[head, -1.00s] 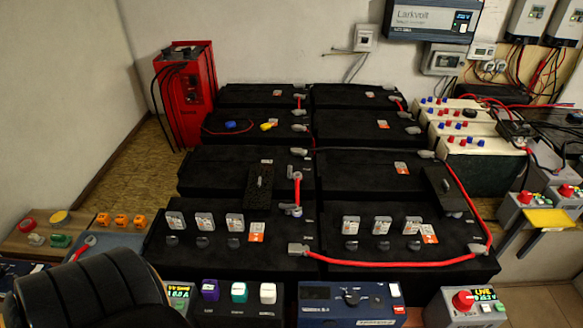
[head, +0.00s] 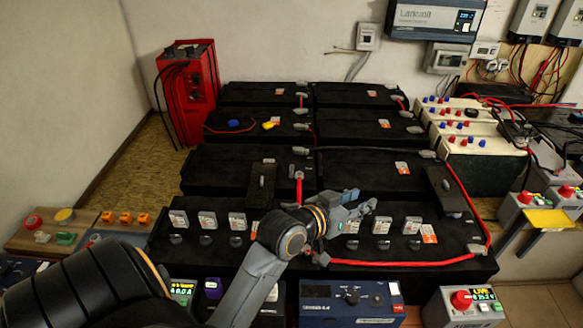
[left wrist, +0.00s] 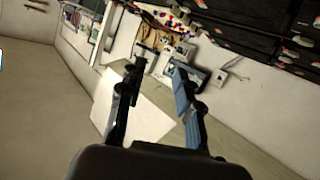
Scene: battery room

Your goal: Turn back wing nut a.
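My left gripper (head: 360,201) reaches in from the left over the front row of black batteries, its fingers pointing right. In the left wrist view its fingers (left wrist: 160,68) stand apart with nothing between them. No wing nut is labelled clearly enough for me to tell which is a. Small upright grey pieces stand on a dark plate (head: 261,186) left of the gripper and on another dark plate (head: 440,192) right of it; I cannot tell whether they are wing nuts. My left forearm and gripper hide part of the front batteries' middle. My right gripper is not in view.
A red cable (head: 420,262) runs along the front right battery. White-tagged caps (head: 382,225) stand in a row there. A blue meter box (head: 350,302) and a red-knob box (head: 462,305) stand in front. A red cabinet (head: 187,90) stands at the back left.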

